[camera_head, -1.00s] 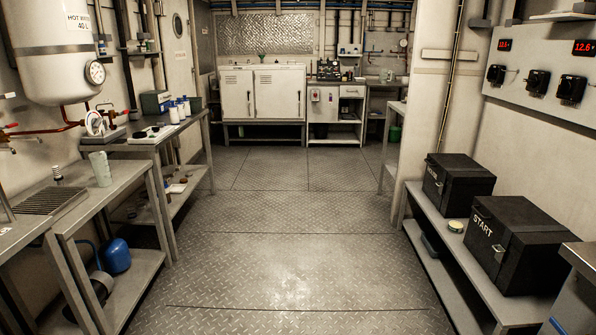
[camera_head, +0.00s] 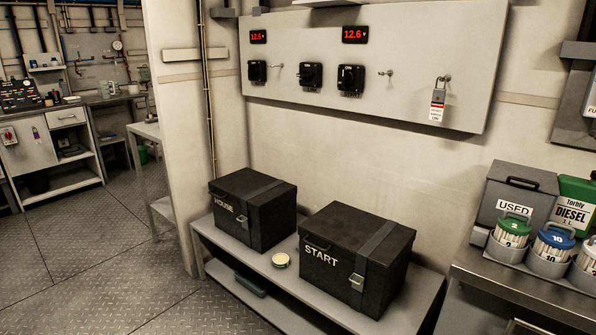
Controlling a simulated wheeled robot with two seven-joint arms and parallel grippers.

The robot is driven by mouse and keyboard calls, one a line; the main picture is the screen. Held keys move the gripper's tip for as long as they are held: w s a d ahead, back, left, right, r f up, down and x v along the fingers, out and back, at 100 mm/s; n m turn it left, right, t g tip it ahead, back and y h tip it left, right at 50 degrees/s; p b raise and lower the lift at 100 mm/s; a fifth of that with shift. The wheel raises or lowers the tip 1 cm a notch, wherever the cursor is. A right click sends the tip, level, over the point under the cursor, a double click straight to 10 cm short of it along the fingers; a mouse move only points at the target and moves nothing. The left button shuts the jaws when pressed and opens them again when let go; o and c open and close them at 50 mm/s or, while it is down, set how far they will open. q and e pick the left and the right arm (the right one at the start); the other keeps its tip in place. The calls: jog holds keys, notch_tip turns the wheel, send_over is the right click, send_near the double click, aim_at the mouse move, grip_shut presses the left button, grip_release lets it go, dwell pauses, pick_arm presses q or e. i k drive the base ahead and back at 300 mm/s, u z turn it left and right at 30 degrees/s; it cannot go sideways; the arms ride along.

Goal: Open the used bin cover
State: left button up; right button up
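The used bin (camera_head: 498,211) is a grey box with a white "USED" label, at the right of the head view on a metal bench. Its cover (camera_head: 520,181) is grey with a black handle and appears shut. A green-lidded jar (camera_head: 512,231) stands in front of the bin and hides its lower part. Neither of my grippers is in the view.
A blue-lidded jar (camera_head: 553,243) and a green diesel can (camera_head: 574,207) stand beside the bin on the bench (camera_head: 500,275). Black boxes marked "HOUSE" (camera_head: 252,208) and "START" (camera_head: 355,259) sit on a low shelf. The floor (camera_head: 110,280) at left is clear.

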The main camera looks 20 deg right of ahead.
aim_at(545, 181)
jog(key=z, duration=1.1)
jog(key=i, duration=0.95)
jog(key=z, duration=0.8)
